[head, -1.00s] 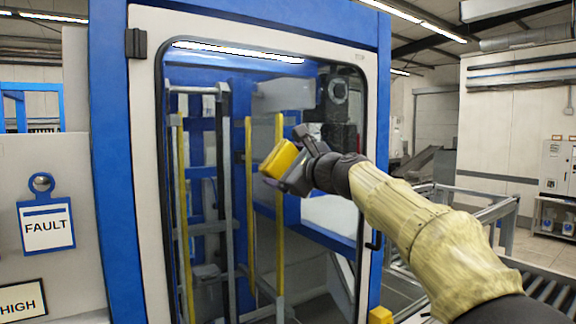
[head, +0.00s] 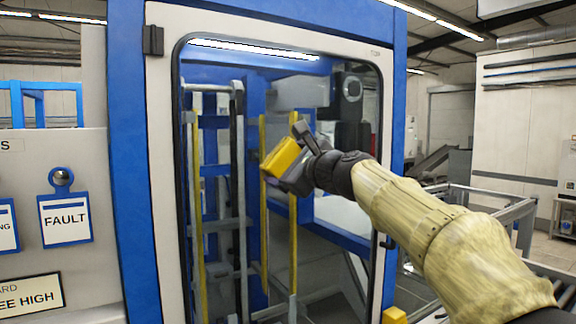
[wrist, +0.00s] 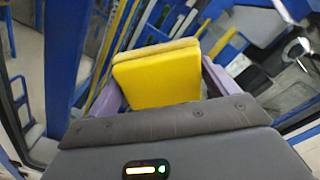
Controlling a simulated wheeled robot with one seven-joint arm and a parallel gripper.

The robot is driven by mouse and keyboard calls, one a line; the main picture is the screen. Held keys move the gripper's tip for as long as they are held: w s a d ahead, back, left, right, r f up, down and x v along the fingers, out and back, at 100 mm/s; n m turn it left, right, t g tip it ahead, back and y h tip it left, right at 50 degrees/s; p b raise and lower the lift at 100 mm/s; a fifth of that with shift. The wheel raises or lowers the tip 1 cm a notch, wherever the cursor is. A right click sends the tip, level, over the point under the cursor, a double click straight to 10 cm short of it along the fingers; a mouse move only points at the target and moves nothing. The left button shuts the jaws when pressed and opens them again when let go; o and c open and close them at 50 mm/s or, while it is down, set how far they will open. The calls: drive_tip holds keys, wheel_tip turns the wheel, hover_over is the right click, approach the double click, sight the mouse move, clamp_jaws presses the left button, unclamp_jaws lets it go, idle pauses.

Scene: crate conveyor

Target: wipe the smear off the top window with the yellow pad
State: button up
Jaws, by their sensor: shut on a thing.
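The top window (head: 225,75) is a tall glass pane with a black seal, set in a white door frame with blue posts. Machinery shows through the glass, and I cannot pick out the smear against it. My gripper (head: 292,168) is shut on the yellow pad (head: 279,156), in front of the upper middle of the window. In the wrist view the pad (wrist: 157,80) sits between the two purple fingers, its broad face towards the camera. I cannot tell whether the pad touches the glass.
A grey panel at left carries a blue FAULT tag (head: 65,218) and a FEE HIGH label (head: 30,293). A black hinge (head: 153,40) is at the frame's upper left. Roller conveyor rails (head: 490,225) run behind my arm at right. A yellow block (head: 394,315) is at the bottom.

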drive_tip(key=b+v, duration=0.2)
drive_tip(key=v, duration=0.3)
drive_tip(key=shift+s+d+b, duration=0.2)
drive_tip(key=shift+b, duration=0.1)
drive_tip(key=shift+w, duration=0.1)
drive_tip(key=shift+b+v, duration=0.75)
drive_tip(key=shift+v, duration=0.85)
